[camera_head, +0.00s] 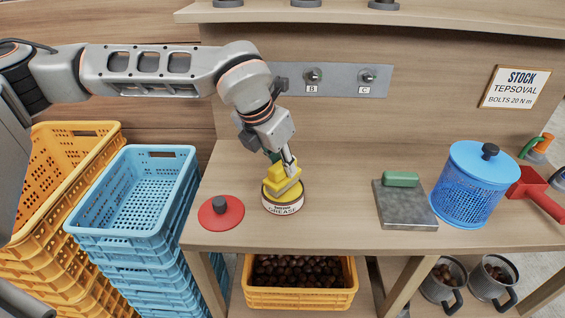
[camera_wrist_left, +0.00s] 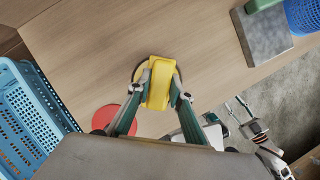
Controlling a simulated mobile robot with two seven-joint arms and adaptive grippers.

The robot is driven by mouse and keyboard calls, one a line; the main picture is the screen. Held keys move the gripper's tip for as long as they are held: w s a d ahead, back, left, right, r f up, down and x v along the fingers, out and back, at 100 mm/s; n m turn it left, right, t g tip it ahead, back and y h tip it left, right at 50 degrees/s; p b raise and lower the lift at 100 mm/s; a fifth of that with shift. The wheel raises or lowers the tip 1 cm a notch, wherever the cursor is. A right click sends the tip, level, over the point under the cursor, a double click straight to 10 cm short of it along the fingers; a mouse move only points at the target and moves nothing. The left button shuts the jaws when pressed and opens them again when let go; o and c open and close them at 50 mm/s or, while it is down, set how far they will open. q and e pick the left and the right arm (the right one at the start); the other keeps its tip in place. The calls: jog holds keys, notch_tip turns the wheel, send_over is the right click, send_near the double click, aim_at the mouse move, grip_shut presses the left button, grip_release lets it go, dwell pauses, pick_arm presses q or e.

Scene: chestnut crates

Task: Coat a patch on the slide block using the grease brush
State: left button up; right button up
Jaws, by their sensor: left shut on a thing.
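My left gripper (camera_head: 284,164) is shut on the grease brush (camera_head: 283,179), which shows as a yellow block. The brush is at the open mouth of the round grease tin (camera_head: 283,206); I cannot tell how deep its lower end reaches. In the left wrist view the yellow brush (camera_wrist_left: 159,84) sits between both fingers (camera_wrist_left: 160,92) and hides most of the tin. The slide block (camera_head: 405,210), a flat grey slab, lies to the right on the table, apart from the gripper. No coated patch can be made out on it.
A red lid with a dark knob (camera_head: 222,213) lies left of the tin. A green piece (camera_head: 400,179) rests at the block's far edge. A lidded blue basket (camera_head: 470,190) and red scoop (camera_head: 538,192) stand right. The table between tin and block is clear.

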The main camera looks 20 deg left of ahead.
pick_arm(q)
jog(key=shift+f, duration=0.55)
pick_arm(e)
jog(key=shift+s+f, duration=0.1)
jog(key=shift+f, duration=0.2)
dwell(1.0)
pick_arm(q)
jog(key=shift+r+p, duration=1.65)
jog(key=shift+r, duration=2)
pick_arm(e)
jog(key=r, duration=0.1)
jog(key=w+r, duration=0.1)
jog(key=r, duration=0.3)
jog(key=shift+w+r, duration=0.1)
jog(key=shift+w, duration=0.15)
pick_arm(q)
jog(key=shift+f, duration=0.1)
